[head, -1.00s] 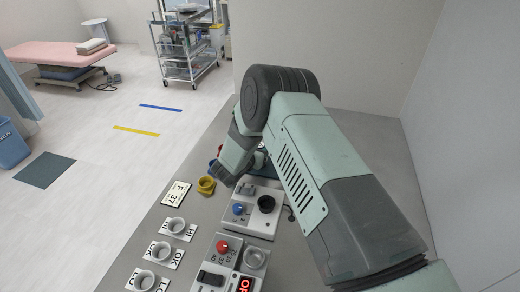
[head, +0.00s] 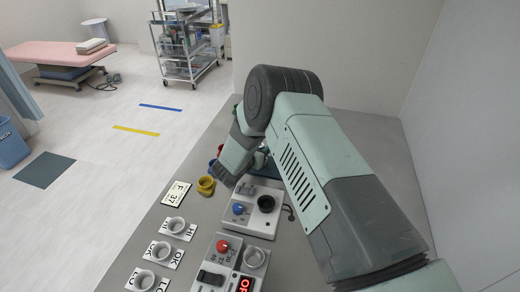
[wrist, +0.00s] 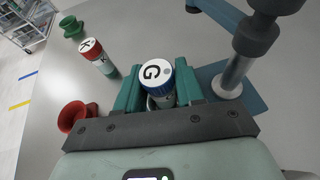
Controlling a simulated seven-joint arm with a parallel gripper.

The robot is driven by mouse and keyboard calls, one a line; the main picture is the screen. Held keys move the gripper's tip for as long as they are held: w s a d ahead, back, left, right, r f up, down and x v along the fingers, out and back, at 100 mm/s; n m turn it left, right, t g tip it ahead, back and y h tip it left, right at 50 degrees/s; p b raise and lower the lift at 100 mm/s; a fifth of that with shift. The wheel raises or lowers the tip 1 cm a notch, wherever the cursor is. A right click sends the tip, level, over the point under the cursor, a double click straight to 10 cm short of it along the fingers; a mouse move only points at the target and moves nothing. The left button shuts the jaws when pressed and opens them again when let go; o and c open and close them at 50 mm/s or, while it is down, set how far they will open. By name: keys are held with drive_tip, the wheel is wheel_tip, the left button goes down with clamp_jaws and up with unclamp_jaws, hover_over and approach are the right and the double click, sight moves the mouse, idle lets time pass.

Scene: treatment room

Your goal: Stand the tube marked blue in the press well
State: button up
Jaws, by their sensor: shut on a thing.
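The tube with a blue cap band (wrist: 160,76) has a white top marked with a dark letter that looks like G. My gripper (wrist: 158,90) is shut on it, with one teal finger on each side, in the wrist view. The tube's lower part is hidden between the fingers. Just right of the gripper stands what looks like the press, with a dark head and light post (wrist: 235,70) over a blue base plate (wrist: 252,100). I cannot make out its well. In the head view my arm hides the tube and fingertips.
A red-banded tube (wrist: 98,57) and a green holder (wrist: 71,27) are at upper left; a red holder (wrist: 74,115) is left of the gripper. A yellow holder (head: 206,187), knob box (head: 252,210), second control box (head: 226,270) and labelled grey cups (head: 175,226) occupy the nearer bench.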

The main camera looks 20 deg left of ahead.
drive_tip(key=shift+f, duration=0.5)
drive_tip(key=o, duration=0.7)
drive_tip(key=shift+o, duration=0.2)
drive_tip(key=shift+s, duration=0.1)
drive_tip(key=v, duration=1)
drive_tip(key=shift+s+r, duration=0.15)
drive_tip(key=shift+s, duration=0.25)
drive_tip(key=shift+a, duration=0.1)
